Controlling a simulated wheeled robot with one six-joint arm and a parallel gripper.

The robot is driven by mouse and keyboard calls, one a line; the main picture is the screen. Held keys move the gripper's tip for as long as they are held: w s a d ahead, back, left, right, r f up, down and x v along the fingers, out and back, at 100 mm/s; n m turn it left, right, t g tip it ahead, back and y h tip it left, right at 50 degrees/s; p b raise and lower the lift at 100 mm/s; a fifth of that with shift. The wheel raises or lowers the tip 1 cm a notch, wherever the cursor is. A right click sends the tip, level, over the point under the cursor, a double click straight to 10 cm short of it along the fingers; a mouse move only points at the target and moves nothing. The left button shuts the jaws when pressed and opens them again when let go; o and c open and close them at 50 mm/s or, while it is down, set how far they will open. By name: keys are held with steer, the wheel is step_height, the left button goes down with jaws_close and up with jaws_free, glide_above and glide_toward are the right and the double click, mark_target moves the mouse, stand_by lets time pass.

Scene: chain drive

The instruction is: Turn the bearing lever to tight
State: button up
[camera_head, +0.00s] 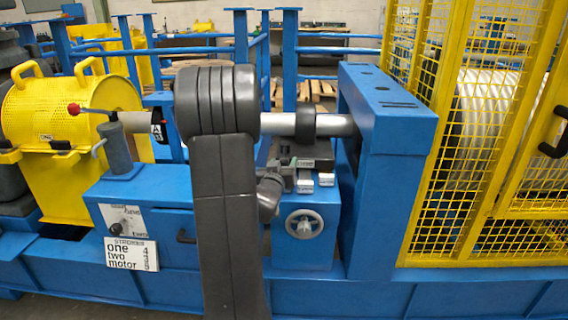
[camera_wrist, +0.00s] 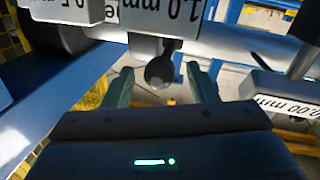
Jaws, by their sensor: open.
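My gripper (camera_wrist: 160,78) is open in the wrist view, its two dark green fingers spread apart. A dark round knob (camera_wrist: 160,72) shows between the fingers, below a grey block with a millimetre label (camera_wrist: 158,20). I cannot tell whether the fingers touch it. A lever with a red ball knob (camera_head: 74,108) points left from a grey post (camera_head: 117,150) at the left. No tight mark is readable, and I cannot tell which part is the bearing lever.
A horizontal shaft (camera_head: 340,125) runs into a blue frame (camera_head: 385,110) at the right. A handwheel (camera_head: 304,223) sits low beside my arm. A yellow mesh guard (camera_head: 490,150) stands at the right, and a yellow drum cover (camera_head: 70,115) at the left.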

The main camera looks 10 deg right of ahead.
steer(key=shift+x, duration=0.95)
jaws_close()
steer(key=d+y+b, duration=0.1)
steer(key=b, duration=0.2)
steer(key=shift+f+n+t, duration=0.15)
steer(key=shift+n+t, duration=0.15)
steer(key=shift+n, duration=0.1)
steer(key=shift+s+d+n+y+b, duration=0.1)
steer(key=shift+d+n+y+b, duration=0.15)
steer(key=shift+y+b, duration=0.4)
steer(key=shift+r, duration=0.2)
